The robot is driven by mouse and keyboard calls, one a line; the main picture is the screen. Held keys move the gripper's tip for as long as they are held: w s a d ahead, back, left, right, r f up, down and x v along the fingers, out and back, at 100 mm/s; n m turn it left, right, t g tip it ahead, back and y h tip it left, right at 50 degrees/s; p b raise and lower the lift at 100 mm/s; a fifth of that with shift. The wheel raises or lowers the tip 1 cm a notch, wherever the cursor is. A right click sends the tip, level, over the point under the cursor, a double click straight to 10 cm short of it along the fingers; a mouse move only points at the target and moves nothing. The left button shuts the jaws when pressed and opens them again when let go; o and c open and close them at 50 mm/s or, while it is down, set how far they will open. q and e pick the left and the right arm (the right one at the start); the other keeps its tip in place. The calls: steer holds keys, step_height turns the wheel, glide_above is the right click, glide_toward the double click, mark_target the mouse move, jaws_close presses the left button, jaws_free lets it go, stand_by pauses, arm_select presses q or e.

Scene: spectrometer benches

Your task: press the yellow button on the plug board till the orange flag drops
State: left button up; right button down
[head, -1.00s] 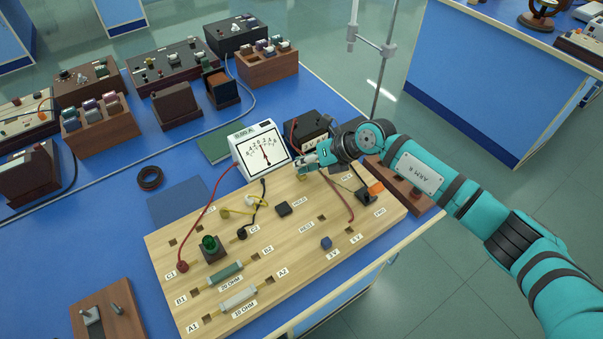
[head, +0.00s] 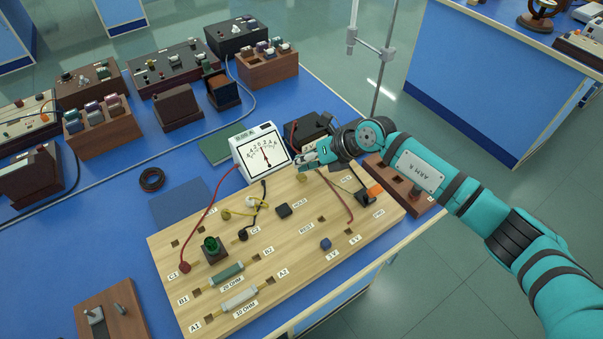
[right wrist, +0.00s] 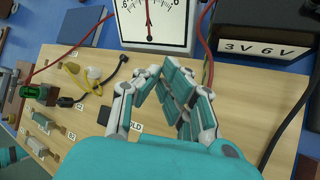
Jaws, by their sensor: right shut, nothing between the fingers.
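The plug board (head: 290,250) is a pale wooden panel on the blue bench. The orange flag (head: 375,190) shows on a dark block at its right end; I cannot tell its exact tilt. My right gripper (head: 303,163) is shut and empty, low over the board's back edge, just right of the meter. A small yellow patch, likely the yellow button (head: 302,177), shows just below the fingertips. I cannot tell whether they touch it. In the right wrist view the shut fingers (right wrist: 160,72) point toward the meter, and no yellow button shows clearly. My left gripper is out of view.
The meter (head: 262,153) stands close behind the board. A dark box (head: 308,131) marked 3V 6V stands close to my gripper. Red, yellow and black leads, a green lamp (head: 212,245) and resistors occupy the board. A metal stand (head: 385,65) rises behind my arm.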

mark_target(303, 174)
steer(key=shift+r, duration=0.1)
step_height(303, 174, up, 5)
steer(key=p, duration=0.4)
stand_by(0.4)
